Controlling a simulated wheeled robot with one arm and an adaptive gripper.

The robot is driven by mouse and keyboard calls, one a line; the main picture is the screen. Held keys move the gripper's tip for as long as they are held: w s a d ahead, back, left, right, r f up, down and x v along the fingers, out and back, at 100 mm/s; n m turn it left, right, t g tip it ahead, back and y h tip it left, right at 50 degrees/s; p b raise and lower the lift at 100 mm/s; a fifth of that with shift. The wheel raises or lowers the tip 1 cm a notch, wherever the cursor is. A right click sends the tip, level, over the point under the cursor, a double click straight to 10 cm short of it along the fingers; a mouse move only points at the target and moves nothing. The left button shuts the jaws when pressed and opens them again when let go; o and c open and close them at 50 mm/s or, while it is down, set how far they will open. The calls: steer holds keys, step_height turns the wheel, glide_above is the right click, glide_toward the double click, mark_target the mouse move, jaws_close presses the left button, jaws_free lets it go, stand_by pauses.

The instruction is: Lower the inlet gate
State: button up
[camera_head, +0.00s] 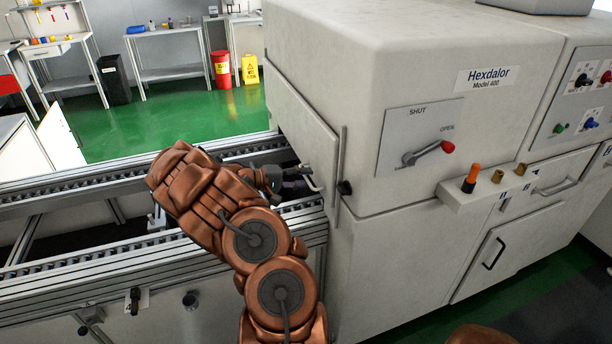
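The inlet gate (296,120) is a pale grey panel on the left side of the Hexdalor machine (430,60). It stands above the conveyor (110,180), with a gap under its lower edge. A light bar handle (313,180) shows low at the gate. My gripper (300,184) is dark and small in view, right at this handle. My copper-coloured arm reaches to it over the conveyor from the front. The fingertips are partly hidden, so I cannot tell whether they are closed on the handle.
A lever with a red knob (448,147) on the machine's front points toward OPEN. An orange-topped item (470,178) and brass pieces stand on a small ledge below it. Red (221,70) and yellow (250,70) bins stand far back on clear green floor.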

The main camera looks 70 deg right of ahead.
steer(key=shift+s+d+f, duration=0.15)
steer(key=shift+s+d, duration=0.25)
jaws_close()
stand_by(0.5)
